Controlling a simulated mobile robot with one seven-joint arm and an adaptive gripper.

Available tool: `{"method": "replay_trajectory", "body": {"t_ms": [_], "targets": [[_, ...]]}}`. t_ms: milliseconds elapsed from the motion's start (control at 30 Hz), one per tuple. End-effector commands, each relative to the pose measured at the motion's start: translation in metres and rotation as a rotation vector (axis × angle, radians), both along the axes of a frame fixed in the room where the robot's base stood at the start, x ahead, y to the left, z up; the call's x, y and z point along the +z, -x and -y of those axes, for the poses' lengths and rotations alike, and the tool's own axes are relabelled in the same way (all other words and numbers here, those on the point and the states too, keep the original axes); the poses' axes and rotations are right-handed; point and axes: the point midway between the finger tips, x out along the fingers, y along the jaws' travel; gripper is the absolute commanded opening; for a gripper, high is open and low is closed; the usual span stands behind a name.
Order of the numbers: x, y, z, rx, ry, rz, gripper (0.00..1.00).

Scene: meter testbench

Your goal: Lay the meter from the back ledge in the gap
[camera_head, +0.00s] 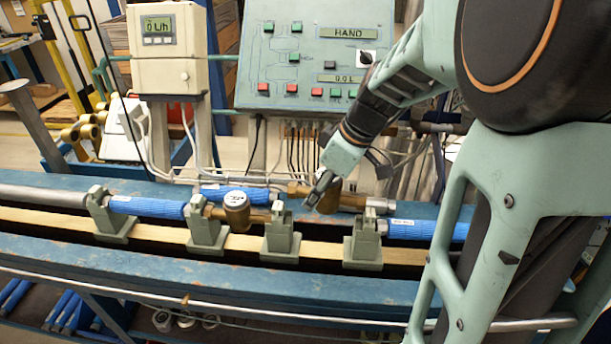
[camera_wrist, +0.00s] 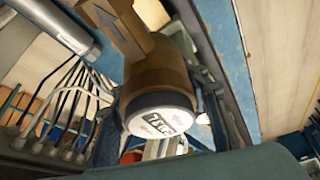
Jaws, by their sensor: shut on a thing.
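A brass meter (camera_head: 327,201) is at the back ledge (camera_head: 420,212), right of the middle, partly hidden by my gripper (camera_head: 320,186). My gripper is shut on this meter. In the wrist view the meter (camera_wrist: 158,85) has a brown body, a white round face with dark print, and an arrow on its pipe end; a finger shows on each side. I cannot tell whether it touches the ledge. The gap (camera_head: 322,250) lies in front, between two grey-green supports (camera_head: 280,238) (camera_head: 364,242). Another brass meter (camera_head: 236,210) with a white face sits further left.
Blue pipes (camera_head: 148,207) (camera_head: 425,230) run along the bench line into the supports. A control panel (camera_head: 315,55) and a grey display box (camera_head: 168,45) stand behind. The bench's blue front beam (camera_head: 200,280) is clear. My arm hides the right side.

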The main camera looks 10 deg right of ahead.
Motion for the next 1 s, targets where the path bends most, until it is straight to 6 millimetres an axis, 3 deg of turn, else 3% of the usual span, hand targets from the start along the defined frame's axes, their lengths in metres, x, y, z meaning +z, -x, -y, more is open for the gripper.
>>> {"method": "replay_trajectory", "body": {"t_ms": [300, 800, 1000], "targets": [[0.008, -0.003, -0.005, 0.143, 0.002, 0.002, 0.00], [-0.041, -0.003, -0.005, 0.140, 0.001, 0.002, 0.00], [-0.047, -0.003, -0.004, 0.139, 0.002, 0.003, 0.00]]}}
